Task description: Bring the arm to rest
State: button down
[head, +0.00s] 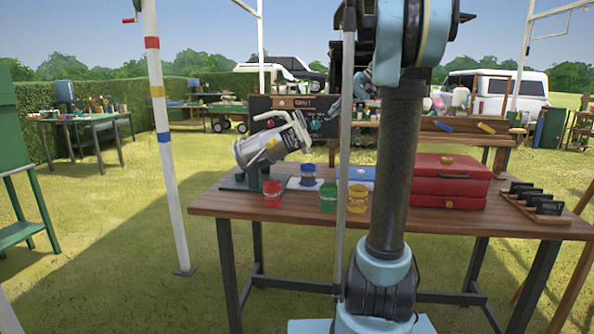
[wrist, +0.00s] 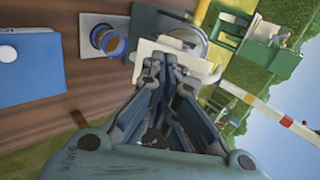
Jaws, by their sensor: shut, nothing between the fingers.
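My gripper (wrist: 168,68) is shut and empty in the wrist view, with its fingertips together in front of a pale part of the silver tilted machine. The silver machine (head: 268,148) is on the table's left side. Whether the fingertips touch it I cannot tell.
Red (head: 272,194), green (head: 328,197), yellow (head: 358,199) and blue (head: 308,174) jars stand on the table. A red case (head: 450,180) and a dark rack (head: 535,202) are at right. A white striped pole (head: 161,120) rises at left. Grass is open at left.

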jog(key=s+a+f+h, duration=0.2)
jog(key=s+f+h, duration=0.3)
jog(key=s+f, duration=1.35)
jog(key=s+d+f+n+h, duration=0.1)
jog(key=s+d+f+h, duration=0.1)
jog(key=s+f, duration=0.6)
jog(key=s+d+f+n+h, duration=0.1)
jog(key=s+d+f, duration=0.1)
jog(key=s+f, duration=0.6)
jog(key=shift+s+d+f+t+h, duration=0.2)
jog(key=shift+s+f+t+h, duration=0.15)
jog(key=shift+f, duration=0.5)
